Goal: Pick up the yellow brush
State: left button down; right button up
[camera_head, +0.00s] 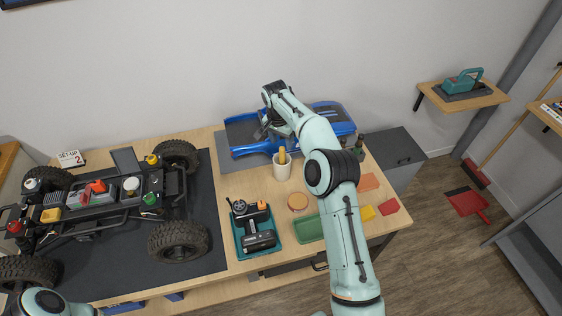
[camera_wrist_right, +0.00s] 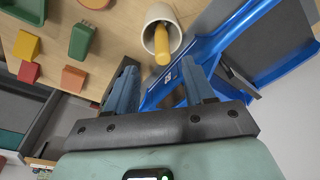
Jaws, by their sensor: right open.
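The yellow brush (camera_head: 282,156) stands in a white cup (camera_head: 282,173) near the middle of the workbench, its yellow handle upward. In the right wrist view, the brush handle (camera_wrist_right: 161,45) points toward my right gripper (camera_wrist_right: 160,82) from the cup (camera_wrist_right: 149,38). The right gripper is open, with its two fingers apart and nothing between them. The handle's end lies just beyond the gap between the fingertips. In the head view, the right gripper (camera_head: 262,133) is behind the cup, partly hidden by my arm. Of my left arm, only a link shows at the bottom left; its gripper is not in view.
A blue car body (camera_head: 335,118) on a grey mat lies close beside the cup and gripper. An RC crawler (camera_head: 95,200) fills the left of the bench. A teal tray (camera_head: 257,249) holds a controller. Colored blocks (camera_head: 388,207) lie at the right.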

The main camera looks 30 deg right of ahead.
aim_at(282, 148)
jog(key=f, duration=0.7)
jog(key=shift+w+d+f, duration=0.15)
jog(key=shift+w+d, duration=0.25)
grip_shut()
